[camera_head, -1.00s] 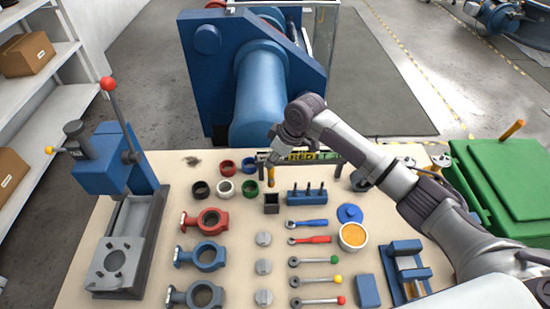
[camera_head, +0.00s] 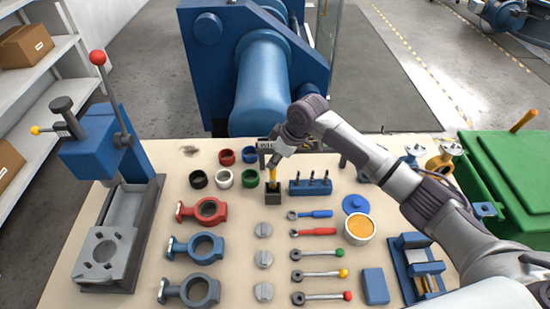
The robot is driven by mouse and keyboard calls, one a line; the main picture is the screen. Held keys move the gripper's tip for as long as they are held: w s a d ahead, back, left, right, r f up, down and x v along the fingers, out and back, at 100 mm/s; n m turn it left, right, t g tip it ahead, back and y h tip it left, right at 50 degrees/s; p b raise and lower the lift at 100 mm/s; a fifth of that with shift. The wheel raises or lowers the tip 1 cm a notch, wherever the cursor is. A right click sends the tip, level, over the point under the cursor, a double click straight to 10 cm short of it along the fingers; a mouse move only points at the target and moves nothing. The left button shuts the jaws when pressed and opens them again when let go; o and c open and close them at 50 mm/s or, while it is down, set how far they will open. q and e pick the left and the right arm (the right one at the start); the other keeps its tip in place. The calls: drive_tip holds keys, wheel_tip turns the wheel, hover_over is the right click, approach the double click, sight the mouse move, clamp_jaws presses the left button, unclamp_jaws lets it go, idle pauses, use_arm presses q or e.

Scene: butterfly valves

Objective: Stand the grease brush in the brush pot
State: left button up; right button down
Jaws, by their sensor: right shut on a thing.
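The grease brush (camera_head: 272,175) has a yellow handle and is held upright, its lower end dark. My right gripper (camera_head: 276,163) is shut on its upper part. The brush pot (camera_head: 273,198) is a small dark square pot on the bench, directly below the gripper in the picture. The brush's lower end meets the pot's mouth; I cannot tell how deep inside it sits. My left gripper is not in view.
A blue block with several dark pegs (camera_head: 310,187) stands close to the pot's right. Coloured rings, including a green one (camera_head: 250,178), lie to its left. Wrenches (camera_head: 313,232) and valve bodies (camera_head: 202,246) lie nearer. A grease tub (camera_head: 358,228) is at right.

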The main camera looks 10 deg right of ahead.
sight(275, 179)
drive_tip(key=shift+f+b, duration=0.75)
drive_tip(key=shift+f, duration=1.35)
drive_tip(key=c, duration=1)
unclamp_jaws()
drive_tip(key=shift+o, duration=0.2)
drive_tip(key=v, duration=1.2)
